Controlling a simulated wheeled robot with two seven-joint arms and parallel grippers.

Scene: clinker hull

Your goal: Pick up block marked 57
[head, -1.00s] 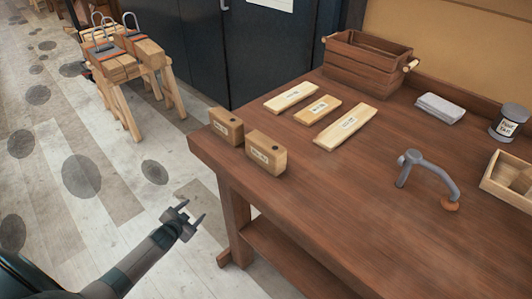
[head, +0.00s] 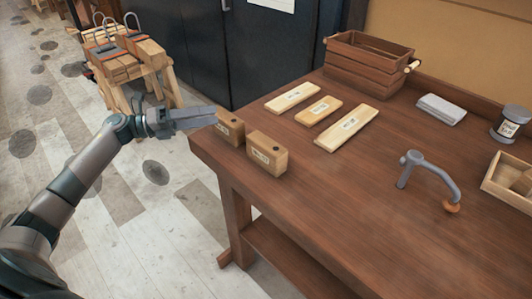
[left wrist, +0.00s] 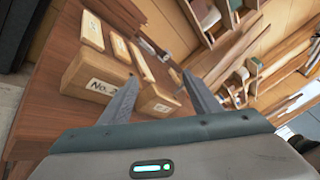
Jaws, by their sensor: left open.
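Two wooden blocks with paper labels stand at the table's near left corner: a left block (head: 230,127) and a right block (head: 267,154). Their labels are too small to read in the head view, so I cannot tell which is marked 57. In the left wrist view, one block (left wrist: 82,68) shows a label starting "No. 2", the rest hidden behind a finger. Another block (left wrist: 156,103) shows partly between the fingers, its label unreadable. My left gripper (head: 210,116) is open and empty, its fingertips close beside the left block; contact is unclear. My right gripper is not in view.
Three flat labelled boards (head: 318,110) lie behind the blocks on the table (head: 350,200). A slatted crate (head: 365,62), folded cloth (head: 440,109), tin (head: 508,124), grey clamp (head: 432,173) and open box (head: 510,178) stand farther off. A sawhorse (head: 140,60) stands left.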

